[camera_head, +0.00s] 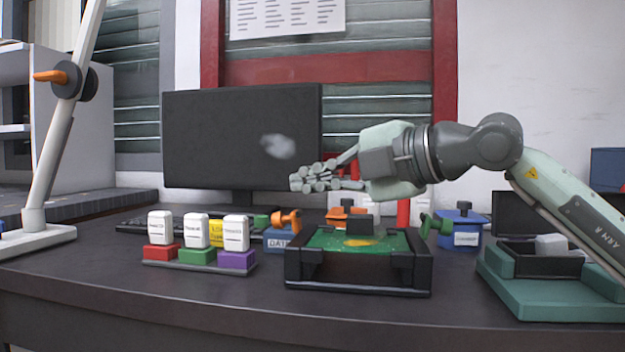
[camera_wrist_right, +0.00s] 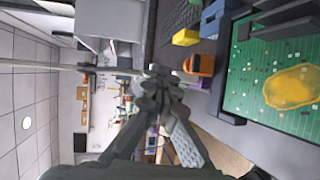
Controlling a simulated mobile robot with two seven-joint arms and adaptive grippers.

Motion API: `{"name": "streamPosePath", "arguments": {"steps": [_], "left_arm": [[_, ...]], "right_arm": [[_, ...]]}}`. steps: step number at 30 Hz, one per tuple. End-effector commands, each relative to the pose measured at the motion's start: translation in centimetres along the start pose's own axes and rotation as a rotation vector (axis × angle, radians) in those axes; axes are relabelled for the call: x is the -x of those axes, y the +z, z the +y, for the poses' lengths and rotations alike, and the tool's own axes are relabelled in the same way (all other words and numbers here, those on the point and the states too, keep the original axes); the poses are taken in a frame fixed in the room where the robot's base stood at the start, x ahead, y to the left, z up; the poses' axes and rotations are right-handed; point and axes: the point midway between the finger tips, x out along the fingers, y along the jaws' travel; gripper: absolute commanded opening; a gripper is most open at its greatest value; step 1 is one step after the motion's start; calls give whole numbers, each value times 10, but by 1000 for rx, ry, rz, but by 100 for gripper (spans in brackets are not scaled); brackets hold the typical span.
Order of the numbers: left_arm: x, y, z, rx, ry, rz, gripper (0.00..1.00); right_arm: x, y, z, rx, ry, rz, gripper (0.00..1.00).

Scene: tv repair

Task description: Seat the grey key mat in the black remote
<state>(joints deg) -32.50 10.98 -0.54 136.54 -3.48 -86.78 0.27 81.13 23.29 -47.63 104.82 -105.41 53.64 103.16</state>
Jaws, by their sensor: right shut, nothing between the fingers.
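At the right of the head view, a light grey piece (camera_head: 552,244), possibly the key mat, rests in or on a black open-topped box (camera_head: 548,264), possibly the remote. The box sits on a teal stand (camera_head: 545,298); my right arm link passes in front of its right side, so how the grey piece sits is unclear. My right gripper (camera_head: 305,179) is shut and empty, reaching left in front of the dark screen, well away from the grey piece. Its closed fingers (camera_wrist_right: 158,85) also show in the right wrist view. My left gripper is not in view.
The monitor (camera_head: 240,135) is behind. The front table strip is clear.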

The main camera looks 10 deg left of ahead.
Motion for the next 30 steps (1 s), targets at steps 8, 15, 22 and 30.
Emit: {"name": "streamPosePath", "arguments": {"steps": [8,15,22,30], "left_arm": [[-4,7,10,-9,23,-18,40],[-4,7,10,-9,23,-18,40],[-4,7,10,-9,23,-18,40],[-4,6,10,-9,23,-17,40]], "right_arm": [[0,0,-1,0,-1,0,0],[-2,-1,-1,-3,6,0,0],[-9,-4,0,-18,35,1,0],[-15,-8,2,-36,67,2,0]]}}
